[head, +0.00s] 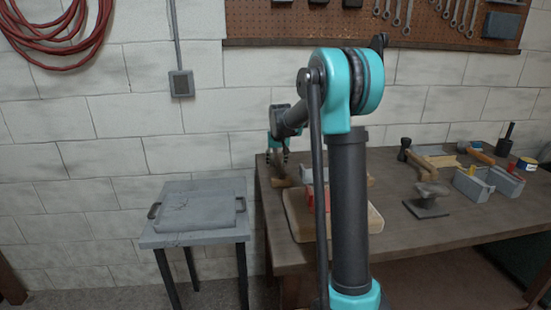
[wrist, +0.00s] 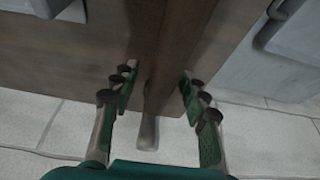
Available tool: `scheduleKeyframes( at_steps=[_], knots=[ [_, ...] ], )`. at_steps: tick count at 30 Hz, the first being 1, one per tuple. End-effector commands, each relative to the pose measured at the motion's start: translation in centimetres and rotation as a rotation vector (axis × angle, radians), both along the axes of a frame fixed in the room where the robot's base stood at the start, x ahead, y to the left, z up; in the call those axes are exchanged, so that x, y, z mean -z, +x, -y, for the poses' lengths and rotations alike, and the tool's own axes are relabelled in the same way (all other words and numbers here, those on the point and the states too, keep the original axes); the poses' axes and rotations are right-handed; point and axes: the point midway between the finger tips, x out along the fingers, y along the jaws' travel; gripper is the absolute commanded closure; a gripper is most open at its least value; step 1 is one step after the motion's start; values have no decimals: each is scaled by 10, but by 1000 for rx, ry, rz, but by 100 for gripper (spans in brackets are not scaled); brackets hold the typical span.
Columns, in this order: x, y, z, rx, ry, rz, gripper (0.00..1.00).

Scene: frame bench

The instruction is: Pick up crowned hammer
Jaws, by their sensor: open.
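A wooden handle (wrist: 172,60), which looks like part of a hammer, runs lengthwise between my fingers in the wrist view, its paler end (wrist: 148,132) towards my palm. Its head is out of that view. In the head view a wooden handle end (head: 283,183) lies at the bench's left back edge, and my arm hides what is to its right. My gripper (head: 278,159) is open just above it, fingers pointing down. In the wrist view my gripper (wrist: 157,80) has a finger on each side of the handle, with gaps on both sides.
A side table (head: 160,240) with a grey case (head: 200,212) stands left. The wall is close behind.

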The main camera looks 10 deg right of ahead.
Motion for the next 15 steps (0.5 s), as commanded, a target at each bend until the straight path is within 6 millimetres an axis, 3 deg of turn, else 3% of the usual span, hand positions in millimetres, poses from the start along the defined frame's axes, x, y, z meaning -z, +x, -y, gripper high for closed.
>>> scheduleKeyframes(
  at_steps=[15],
  knots=[
    [5, 0, 0, 0, 0, 0, 55]
  ],
)
